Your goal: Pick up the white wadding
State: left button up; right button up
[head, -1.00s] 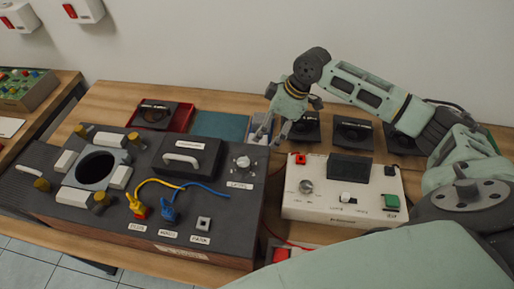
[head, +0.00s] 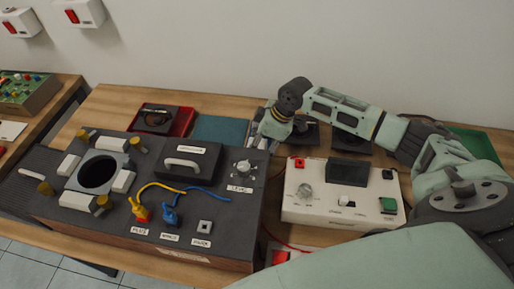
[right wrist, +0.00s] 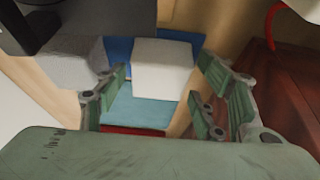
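The white wadding (right wrist: 163,68) is a pale, soft-edged block on a blue surface in the right wrist view. My right gripper (right wrist: 168,98) is open, with green-padded fingers apart on the left and right of that view. The white block shows in the gap beyond the fingertips, and no contact is visible. In the head view my right gripper (head: 262,135) reaches down between the dark device and the white control box, near the teal mat. There it largely hides the spot with the wadding. My left gripper is not in view.
A dark device (head: 110,228) with a round hole and cables fills the left of the table. A white control box (head: 330,210) stands right of the gripper. Behind are a red tray (head: 180,125) and a teal mat (head: 222,128). A grey block (right wrist: 65,65) lies beside the wadding.

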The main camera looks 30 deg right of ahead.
jog(key=c, duration=0.6)
jog(key=shift+c, duration=0.2)
jog(key=shift+r, duration=0.1)
